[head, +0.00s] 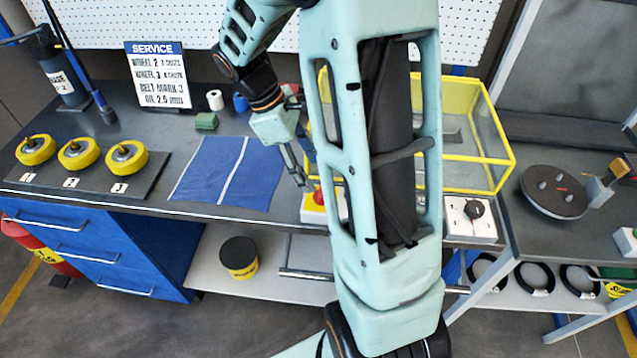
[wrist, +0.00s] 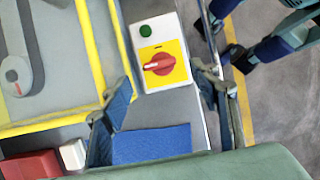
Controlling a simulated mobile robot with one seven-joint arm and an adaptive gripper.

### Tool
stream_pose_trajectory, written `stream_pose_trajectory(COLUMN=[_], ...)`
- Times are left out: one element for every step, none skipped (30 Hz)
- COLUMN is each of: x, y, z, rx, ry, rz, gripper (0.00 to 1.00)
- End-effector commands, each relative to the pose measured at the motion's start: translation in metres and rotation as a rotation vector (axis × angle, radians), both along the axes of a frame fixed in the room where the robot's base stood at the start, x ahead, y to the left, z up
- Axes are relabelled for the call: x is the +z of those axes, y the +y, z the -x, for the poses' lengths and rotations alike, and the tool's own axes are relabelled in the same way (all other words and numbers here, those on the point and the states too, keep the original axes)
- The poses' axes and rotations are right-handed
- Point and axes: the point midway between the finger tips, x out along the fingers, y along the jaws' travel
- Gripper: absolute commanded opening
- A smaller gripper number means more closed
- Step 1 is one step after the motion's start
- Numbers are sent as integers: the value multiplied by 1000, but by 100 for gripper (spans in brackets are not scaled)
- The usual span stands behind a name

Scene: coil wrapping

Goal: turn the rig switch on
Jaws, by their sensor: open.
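A white switch box (wrist: 141,48) shows in the wrist view with a red rotary knob (wrist: 160,64) on a yellow plate. The knob's white pointer mark lies toward the left of the picture. A green round button or lamp (wrist: 146,31) sits on the same box. In the head view the red knob (head: 319,197) is at the bench's front edge, partly hidden by my arm. My gripper (wrist: 163,88) is open and empty, its fingers on either side of the knob in the wrist view, apparently above it. Contact cannot be told. It also shows in the head view (head: 302,182).
A yellow-framed clear guard (head: 478,172) stands right behind the box. A blue mat (head: 225,172) lies left of it. A white panel with a black knob (head: 473,210) is to the right. A turntable (head: 553,192) stands farther right. Yellow wheels (head: 79,153) are at far left.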

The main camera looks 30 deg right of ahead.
Motion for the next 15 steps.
stream_pose_trajectory(x=[-10,-15,-22,-26,-31,-37,-40,-43,-47,-50,-52,-54,-55,-56,-57], y=[-3,-5,-8,-9,-11,-13,-14,-15,-16,-17,-18,-19,-19,-19,-20], z=[4,5,6,7,9,10,10,11,12,12,13,13,13,13,13], rx=[-1,-1,-1,-2,-2,-2,-1,-2,-2,-2,-2,-3,-2,-2,-2], ry=[4,6,4,4,4,4,2,2,2,1,1,1,0,0,-1], rz=[-1,0,-1,0,-1,0,0,1,0,-1,-1,-1,0,0,0], gripper=[55,55,55,55,55,55,55,55,55,55,55,55,55,55,55])
